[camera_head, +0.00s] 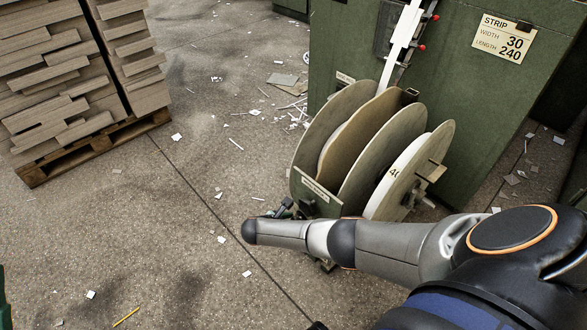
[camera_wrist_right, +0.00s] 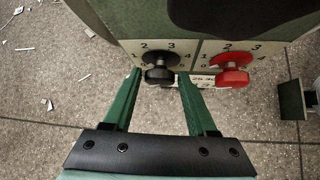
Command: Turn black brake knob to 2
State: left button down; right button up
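In the right wrist view the black brake knob (camera_wrist_right: 158,66) sits on a pale dial plate marked with numbers, 2 and 3 above it and 4 to its right. I cannot make out its pointer setting. My right gripper (camera_wrist_right: 160,75) is open, its two green fingers apart, with the tips at either side of the black knob. Clear gaps show between fingers and knob; contact is not visible. In the head view my right arm reaches to the reel stand, and the knob is hidden there. My left gripper is not recognisable in either view.
A red knob (camera_wrist_right: 233,70) on its own dial sits close right of the right finger. Large reel discs (camera_head: 398,170) stand above my right forearm, before a green machine (camera_head: 450,100). A pallet of stacked boards (camera_head: 75,75) is at left. Scraps litter the floor.

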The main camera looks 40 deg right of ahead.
grip_shut()
jog(key=shift+s, duration=0.1)
dwell(0.3)
jog(key=shift+s+f+m+t+p, duration=0.15)
jog(key=shift+m+t+p, duration=0.15)
jog(key=shift+m+t, duration=0.75)
jog(key=shift+s+f+m+t+p, duration=0.2)
jog(key=shift+m+t, duration=0.25)
jog(key=shift+t, duration=1.1)
jog(key=shift+r, duration=0.1)
jog(key=shift+o, duration=1.5)
grip_release()
jog(key=shift+w, duration=0.1)
